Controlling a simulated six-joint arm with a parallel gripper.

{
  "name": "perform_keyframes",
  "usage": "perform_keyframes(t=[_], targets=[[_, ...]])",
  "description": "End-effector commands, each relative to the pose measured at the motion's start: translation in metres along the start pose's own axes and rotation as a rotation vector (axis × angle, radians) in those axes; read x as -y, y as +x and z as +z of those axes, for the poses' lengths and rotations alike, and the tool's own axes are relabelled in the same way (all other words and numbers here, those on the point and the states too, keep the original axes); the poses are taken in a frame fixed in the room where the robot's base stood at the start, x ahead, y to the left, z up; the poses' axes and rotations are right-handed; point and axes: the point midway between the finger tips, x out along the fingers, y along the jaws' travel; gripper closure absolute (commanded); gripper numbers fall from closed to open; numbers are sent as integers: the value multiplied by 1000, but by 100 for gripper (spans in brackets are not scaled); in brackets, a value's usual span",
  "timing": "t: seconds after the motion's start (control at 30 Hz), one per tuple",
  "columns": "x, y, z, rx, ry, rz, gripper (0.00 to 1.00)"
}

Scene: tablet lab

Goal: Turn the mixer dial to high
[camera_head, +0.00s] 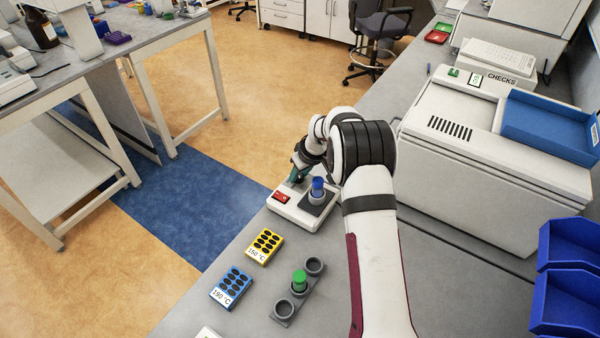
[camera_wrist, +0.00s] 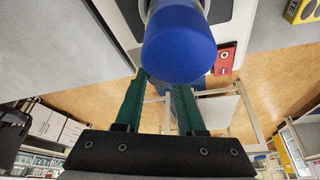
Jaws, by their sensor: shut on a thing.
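The mixer (camera_head: 291,211) is a white box with a red switch panel (camera_head: 281,198) at its left and a dark square plate. A vial with a blue cap (camera_head: 318,187) stands upright on that plate. My gripper (camera_head: 297,177) reaches down to the far side of the mixer, behind the vial, and is shut on the dial there. The dial itself is hidden by my gripper and the vial. In the wrist view the blue cap (camera_wrist: 179,45) is large and close, covering the ends of my teal fingers; the red panel (camera_wrist: 225,59) shows to its right.
A yellow block (camera_head: 265,246) and a blue block (camera_head: 231,287) lie nearer on the bench, beside a grey rack (camera_head: 284,309) with a green-capped vial (camera_head: 300,280). A large white machine (camera_head: 480,140) stands to the right. The bench's left edge is close to the mixer.

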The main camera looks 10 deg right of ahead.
Motion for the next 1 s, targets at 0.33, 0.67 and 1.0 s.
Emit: perform_keyframes(t=[0.33,0.67,1.0], targets=[[1,0,0,0,37,16,100],[3,0,-1,0,250,105,100],[6,0,-3,-1,545,229,100]])
